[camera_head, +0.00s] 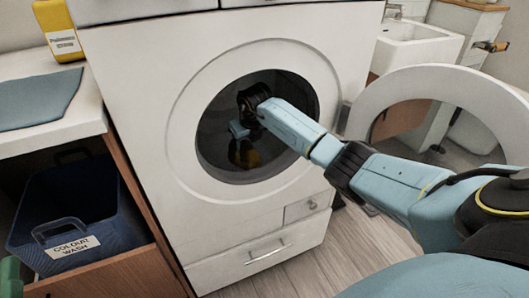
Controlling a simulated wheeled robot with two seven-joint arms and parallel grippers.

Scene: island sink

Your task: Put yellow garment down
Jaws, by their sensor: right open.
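The washing machine (190,105) stands in the middle with its round door (437,80) swung open to the right. My right arm reaches in through the opening, and my right gripper (240,138) is inside the dark drum, open. A dim yellow patch, apparently the yellow garment (246,156), shows low in the drum just below the gripper. Most of it is lost in shadow, and I cannot tell whether the gripper touches it.
A dark blue basket labelled "COLOUR WASH" (72,247) sits in the cabinet at left. Above it, a blue-grey cloth (38,98) and a yellow bottle (58,30) rest on the counter. A white sink (418,45) is at the back right. The drum rim surrounds my right arm.

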